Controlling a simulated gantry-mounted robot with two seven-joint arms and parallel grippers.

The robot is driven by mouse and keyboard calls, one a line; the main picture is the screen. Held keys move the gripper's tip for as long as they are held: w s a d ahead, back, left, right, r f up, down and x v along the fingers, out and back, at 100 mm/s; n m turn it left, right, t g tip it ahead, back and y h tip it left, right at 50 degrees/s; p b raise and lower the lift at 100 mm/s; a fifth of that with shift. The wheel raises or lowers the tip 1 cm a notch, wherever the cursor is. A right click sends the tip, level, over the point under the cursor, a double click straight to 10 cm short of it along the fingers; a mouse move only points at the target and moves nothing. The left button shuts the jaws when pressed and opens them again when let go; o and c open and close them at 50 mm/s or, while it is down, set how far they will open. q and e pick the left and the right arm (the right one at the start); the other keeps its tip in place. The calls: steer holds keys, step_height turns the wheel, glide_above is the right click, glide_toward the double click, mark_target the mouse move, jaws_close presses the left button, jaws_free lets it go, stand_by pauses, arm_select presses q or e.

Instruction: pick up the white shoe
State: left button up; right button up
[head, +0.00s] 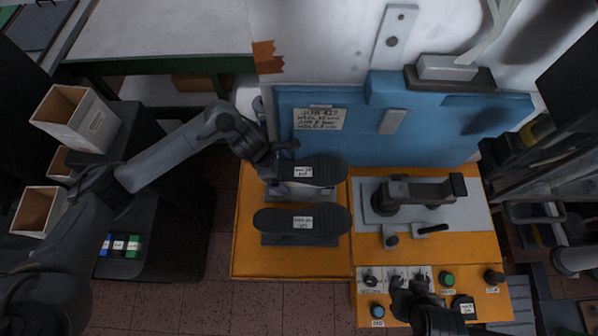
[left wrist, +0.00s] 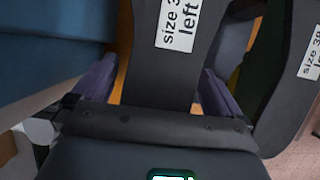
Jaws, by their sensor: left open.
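I cannot make out a clearly white shoe. Two dark, sole-shaped shoe lasts with white labels lie on the orange bench, the upper one (head: 318,171) and the lower one (head: 290,222). My left gripper (head: 277,168) is at the left end of the upper last. In the left wrist view its open fingers (left wrist: 160,85) stand on either side of that last (left wrist: 163,70), labelled "left"; I cannot tell whether they touch it. The other last (left wrist: 285,85) shows at the right. My right gripper (head: 408,298) is low over the switch panel, and its jaws are unclear.
A blue panel (head: 345,150) with a handwritten sign (head: 319,118) stands behind the lasts. A dark clamp device (head: 420,192) on a grey plate is to their right. A green button (head: 447,279) and switches are at the front right. Open bins (head: 75,118) stand at the left.

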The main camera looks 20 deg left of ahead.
arm_select(q)
steer(key=shift+x, duration=0.9)
steer(key=shift+w, duration=0.1)
steer(key=shift+r, duration=0.1)
steer(key=c, duration=1.6)
steer(key=shift+r, duration=0.1)
steer(key=shift+c, duration=0.5)
steer(key=shift+d+r, duration=0.1)
